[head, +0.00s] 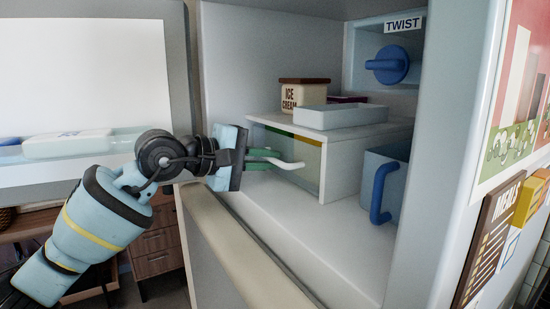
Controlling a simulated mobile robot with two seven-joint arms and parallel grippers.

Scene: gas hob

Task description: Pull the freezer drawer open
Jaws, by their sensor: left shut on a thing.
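Inside the open freezer compartment stands a white box-shaped housing (360,160) with a pale green, see-through drawer front (308,152) on its left-facing side. A white curved handle (292,165) sticks out from that front. My left gripper (268,158), with green fingers, reaches in from the left and is shut on the handle. The fingers hide part of the handle. The drawer front looks about level with the housing's edge, but I cannot tell if there is a small gap. My right gripper is not in view.
An ice cream tub (303,94) and a white tray (340,116) sit on the housing. A blue bin (398,160) with a blue handle (380,195) is to its right. A blue knob (390,66) under a "TWIST" label is behind. The open door (90,75) is at left.

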